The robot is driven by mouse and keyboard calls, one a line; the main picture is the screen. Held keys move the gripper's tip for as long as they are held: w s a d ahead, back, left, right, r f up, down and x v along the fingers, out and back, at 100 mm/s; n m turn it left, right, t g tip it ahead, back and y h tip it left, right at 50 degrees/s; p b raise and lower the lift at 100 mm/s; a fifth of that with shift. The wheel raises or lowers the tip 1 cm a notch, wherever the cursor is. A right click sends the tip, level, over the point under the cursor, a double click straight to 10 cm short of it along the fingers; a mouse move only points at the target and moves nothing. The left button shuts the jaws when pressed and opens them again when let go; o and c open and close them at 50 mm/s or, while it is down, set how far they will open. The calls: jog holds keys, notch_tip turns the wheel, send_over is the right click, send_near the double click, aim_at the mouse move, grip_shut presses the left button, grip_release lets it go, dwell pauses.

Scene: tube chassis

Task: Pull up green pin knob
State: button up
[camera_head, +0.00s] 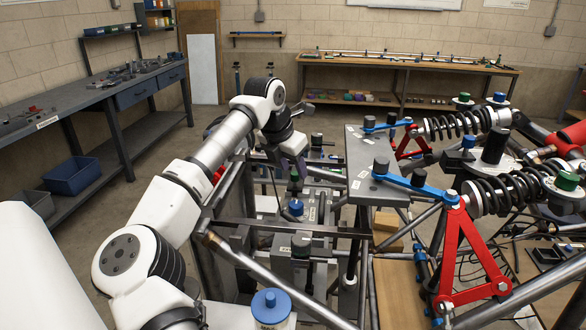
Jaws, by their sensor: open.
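My gripper (294,160) hangs at the end of my white arm, pointing down over the tube chassis left of centre. It is small in the picture, and its fingertips are hard to make out. A dark knob with a green part (294,186) stands upright just below the gripper; I cannot tell whether they touch. Green-topped knobs also sit on the right-hand shock absorbers, one farther (463,98) and one nearer (567,182). The picture does not show which green one is the pin knob.
A blue-ringed knob (296,208) stands close below the gripper. A grey plate (362,158) with blue links and black knobs lies to the right. Chassis tubes (280,280) cross the front, with a red wishbone (465,255) at right. Workbenches line the left and back walls.

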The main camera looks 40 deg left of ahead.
jog(key=b+v, duration=0.2)
jog(key=v, duration=1.1)
jog(key=shift+f, duration=0.15)
